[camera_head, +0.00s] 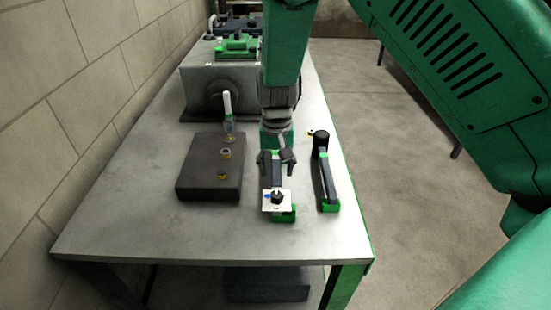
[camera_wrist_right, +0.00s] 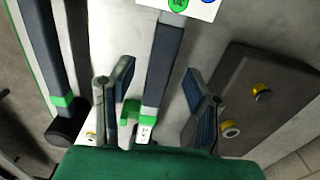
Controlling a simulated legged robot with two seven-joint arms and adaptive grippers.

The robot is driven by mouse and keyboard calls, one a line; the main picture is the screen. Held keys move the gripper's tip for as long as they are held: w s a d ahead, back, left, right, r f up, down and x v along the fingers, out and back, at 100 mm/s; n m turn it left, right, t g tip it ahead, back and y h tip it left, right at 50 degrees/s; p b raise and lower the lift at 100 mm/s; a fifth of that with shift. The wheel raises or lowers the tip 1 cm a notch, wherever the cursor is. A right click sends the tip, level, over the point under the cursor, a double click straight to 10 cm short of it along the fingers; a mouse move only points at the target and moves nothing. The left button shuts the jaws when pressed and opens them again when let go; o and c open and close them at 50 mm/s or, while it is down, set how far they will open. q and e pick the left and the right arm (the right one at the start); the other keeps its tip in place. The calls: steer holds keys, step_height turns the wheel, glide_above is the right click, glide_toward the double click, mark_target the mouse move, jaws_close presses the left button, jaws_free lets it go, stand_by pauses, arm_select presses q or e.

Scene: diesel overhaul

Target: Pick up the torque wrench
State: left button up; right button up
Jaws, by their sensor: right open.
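Two long dark tools with green parts lie on the table; I cannot tell for sure which is the torque wrench. One tool (camera_head: 277,174) lies below my right gripper (camera_head: 275,158). In the wrist view its dark bar (camera_wrist_right: 163,62), with a green collar and a pale labelled end, runs between the two spread fingers (camera_wrist_right: 158,82). The fingers are apart from it, one on each side. A white card with coloured dots (camera_head: 270,203) covers part of its near end. The other tool (camera_head: 325,178), with a round black head, lies to the right. My left gripper is not in view.
A dark block (camera_head: 205,180) with small yellow-ringed parts stands to the left, with a white-handled item (camera_head: 227,105) behind it. A large grey block (camera_head: 205,85) and green items (camera_head: 237,45) sit farther back. The table's near left is clear (camera_head: 150,235).

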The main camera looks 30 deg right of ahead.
mark_target(276, 173)
steer(key=shift+f, duration=1.55)
jaws_close()
steer(key=shift+w+r, duration=0.1)
steer(key=shift+r, duration=0.25)
step_height(276, 173, up, 10)
steer(key=shift+f, duration=0.25)
